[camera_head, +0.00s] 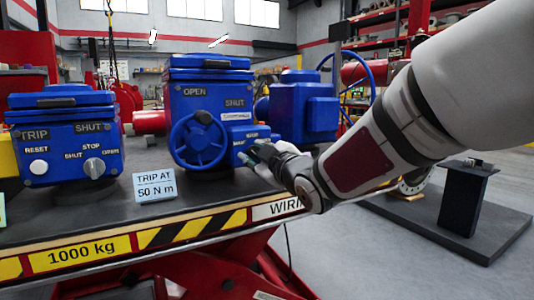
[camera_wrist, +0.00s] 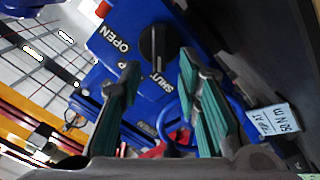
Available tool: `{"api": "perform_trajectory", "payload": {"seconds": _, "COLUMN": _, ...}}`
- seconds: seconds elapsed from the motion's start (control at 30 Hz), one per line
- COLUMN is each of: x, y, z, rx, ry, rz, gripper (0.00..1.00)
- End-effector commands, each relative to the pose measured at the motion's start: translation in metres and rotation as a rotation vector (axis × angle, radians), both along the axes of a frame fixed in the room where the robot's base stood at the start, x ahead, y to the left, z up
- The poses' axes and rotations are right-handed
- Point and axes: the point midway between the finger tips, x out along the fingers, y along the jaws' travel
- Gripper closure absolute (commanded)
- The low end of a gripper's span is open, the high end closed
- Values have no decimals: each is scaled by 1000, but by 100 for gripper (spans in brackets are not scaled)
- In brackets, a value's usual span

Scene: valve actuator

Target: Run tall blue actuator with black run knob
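The tall blue actuator (camera_head: 208,90) stands mid-table in the head view, with OPEN and SHUT labels on its upper body, a blue handwheel (camera_head: 198,141) and a low side box (camera_head: 243,134). In the wrist view its blue control face (camera_wrist: 118,38) carries a black knob (camera_wrist: 153,48) between OPEN and SHUT labels. The knob's bar runs roughly up and down in that picture. My gripper (camera_wrist: 160,72) is open and empty, its teal-padded fingers pointing at the face, with the knob beyond and between the fingertips. In the head view my gripper (camera_head: 248,154) is at the side box and hides part of it; contact cannot be told.
A shorter blue actuator (camera_head: 65,134) with a grey knob (camera_head: 94,167) stands at left. A "TRIP AT 50 N m" card (camera_head: 155,185) stands near the table's front edge. Another blue unit (camera_head: 305,108) is behind at right. A red button (camera_wrist: 103,8) shows in the wrist view.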

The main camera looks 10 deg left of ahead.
Motion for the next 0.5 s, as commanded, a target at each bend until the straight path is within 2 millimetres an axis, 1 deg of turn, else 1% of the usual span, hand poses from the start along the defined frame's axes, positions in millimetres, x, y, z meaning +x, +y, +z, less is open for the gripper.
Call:
{"api": "perform_trajectory", "payload": {"seconds": 0.3, "x": -51, "y": -35, "z": 1, "rx": 1, "ry": -1, "rz": -1, "gripper": 69}}
{"api": "perform_trajectory", "payload": {"seconds": 0.5, "x": -79, "y": -53, "z": 1, "rx": 0, "ry": -2, "rz": -1, "gripper": 69}}
